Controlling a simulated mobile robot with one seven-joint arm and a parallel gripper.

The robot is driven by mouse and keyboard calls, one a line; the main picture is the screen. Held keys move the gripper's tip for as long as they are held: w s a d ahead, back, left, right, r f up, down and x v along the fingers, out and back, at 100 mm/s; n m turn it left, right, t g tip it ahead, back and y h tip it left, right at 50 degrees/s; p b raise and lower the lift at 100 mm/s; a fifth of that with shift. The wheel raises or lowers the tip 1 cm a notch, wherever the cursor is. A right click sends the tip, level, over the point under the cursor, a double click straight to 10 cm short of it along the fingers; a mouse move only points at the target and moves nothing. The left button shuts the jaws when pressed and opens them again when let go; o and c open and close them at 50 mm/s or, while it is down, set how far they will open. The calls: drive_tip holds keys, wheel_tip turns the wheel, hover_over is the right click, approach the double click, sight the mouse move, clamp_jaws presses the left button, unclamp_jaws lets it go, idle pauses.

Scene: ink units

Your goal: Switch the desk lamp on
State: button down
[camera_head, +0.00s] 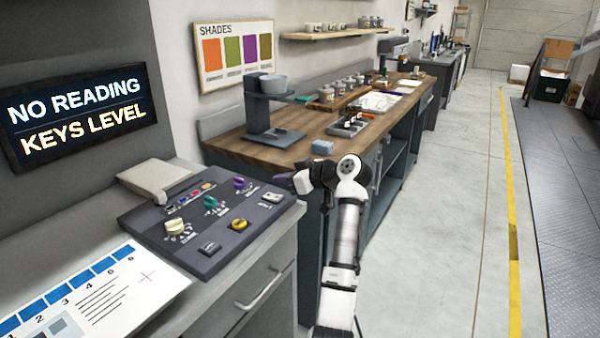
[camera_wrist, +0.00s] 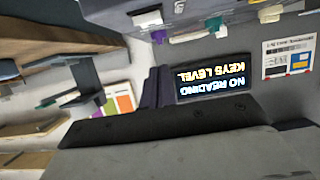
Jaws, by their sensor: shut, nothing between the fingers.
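I cannot make out a desk lamp for certain in either view.
A lit sign (camera_head: 80,112) reads "NO READING KEYS LEVEL". A printed card (camera_head: 130,295) lies on the counter. A beige flap-like object (camera_head: 152,176) sits behind the panel.

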sight(277, 196)
wheel_tip(277, 196, down, 4)
drive_tip(key=shift+f+p, duration=0.1)
drive_tip(key=shift+p, duration=0.5)
drive_tip(key=shift+f, duration=0.1)
drive_tip(key=shift+d+f+b, duration=0.1)
drive_tip(key=shift+f+b, duration=0.5)
drive_tip(key=shift+b, duration=0.3)
drive_tip(key=shift+r, duration=0.3)
drive_tip(key=shift+r+p, duration=0.55)
drive_tip(key=shift+r, duration=0.2)
